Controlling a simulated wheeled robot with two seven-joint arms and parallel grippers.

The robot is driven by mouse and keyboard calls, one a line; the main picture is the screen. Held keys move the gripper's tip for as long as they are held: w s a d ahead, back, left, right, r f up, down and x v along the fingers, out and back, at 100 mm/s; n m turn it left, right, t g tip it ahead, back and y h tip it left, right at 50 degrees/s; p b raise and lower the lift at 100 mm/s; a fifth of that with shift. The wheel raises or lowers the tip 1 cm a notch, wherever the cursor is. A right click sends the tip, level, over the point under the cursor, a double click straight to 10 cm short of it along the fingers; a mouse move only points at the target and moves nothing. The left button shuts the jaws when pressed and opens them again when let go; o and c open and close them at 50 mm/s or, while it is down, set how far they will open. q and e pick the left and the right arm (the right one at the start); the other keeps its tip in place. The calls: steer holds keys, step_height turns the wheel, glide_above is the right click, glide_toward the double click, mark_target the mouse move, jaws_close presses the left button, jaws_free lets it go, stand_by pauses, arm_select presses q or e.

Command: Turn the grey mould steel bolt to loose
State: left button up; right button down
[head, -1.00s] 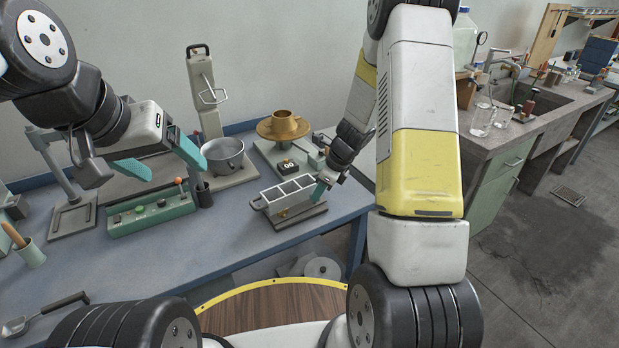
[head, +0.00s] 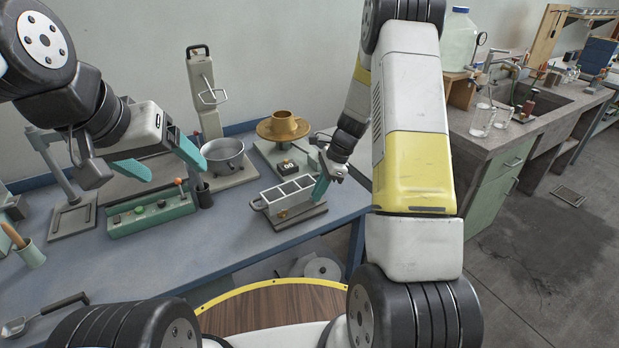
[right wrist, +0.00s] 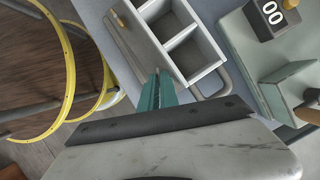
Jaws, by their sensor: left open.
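The grey mould (head: 289,193) is an open-topped metal block with several compartments, on a flat base near the bench's front edge. A small brass-coloured part (head: 283,214) shows low on its front side; it also shows in the right wrist view (right wrist: 118,20). My right gripper (head: 320,188) is at the mould's right end. In the right wrist view its teal fingers (right wrist: 158,88) are close together against that end. I cannot make out the steel bolt; the fingers may hide it. My left gripper (head: 165,160) is open and empty above the bench, left of the metal pot.
Behind the mould stand a counter unit (head: 288,163) and a brass cup on a dish (head: 283,125). The pot (head: 223,158) and a green control box (head: 150,212) are to the left. A ladle (head: 40,314) lies at the front left. The bench front middle is clear.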

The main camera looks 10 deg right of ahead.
steer(key=shift+w+n+g+h, duration=0.15)
steer(key=shift+n+g, duration=0.3)
steer(key=shift+n, duration=0.65)
steer(key=shift+w+n+g+h, duration=0.15)
steer(key=shift+n+g, duration=0.3)
steer(key=shift+n, duration=0.65)
steer(key=c, duration=1.9)
jaws_free()
